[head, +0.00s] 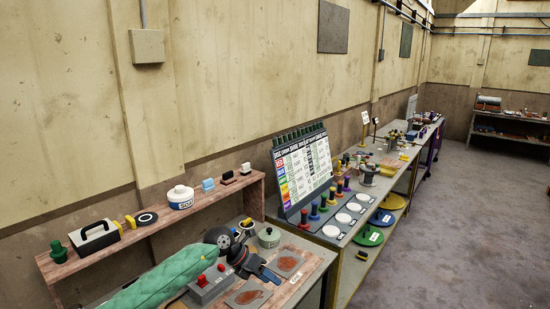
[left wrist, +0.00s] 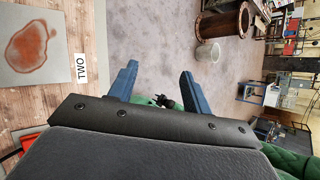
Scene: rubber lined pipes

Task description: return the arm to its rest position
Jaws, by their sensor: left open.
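My left arm in its green padded sleeve (head: 170,279) comes in from the lower left of the head view. My left gripper (head: 266,274) is open and empty, above the near workbench by the metal plates with reddish-brown patches. In the left wrist view its two blue fingers (left wrist: 158,76) stand wide apart with grey floor showing between them. A plate with a rust-coloured patch (left wrist: 33,43) lies on the wooden bench top beside a label reading TWO (left wrist: 81,67).
A raised shelf (head: 165,222) runs behind the arm. A colour chart board (head: 303,170) stands to the right. Open floor (head: 450,230) lies at the right.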

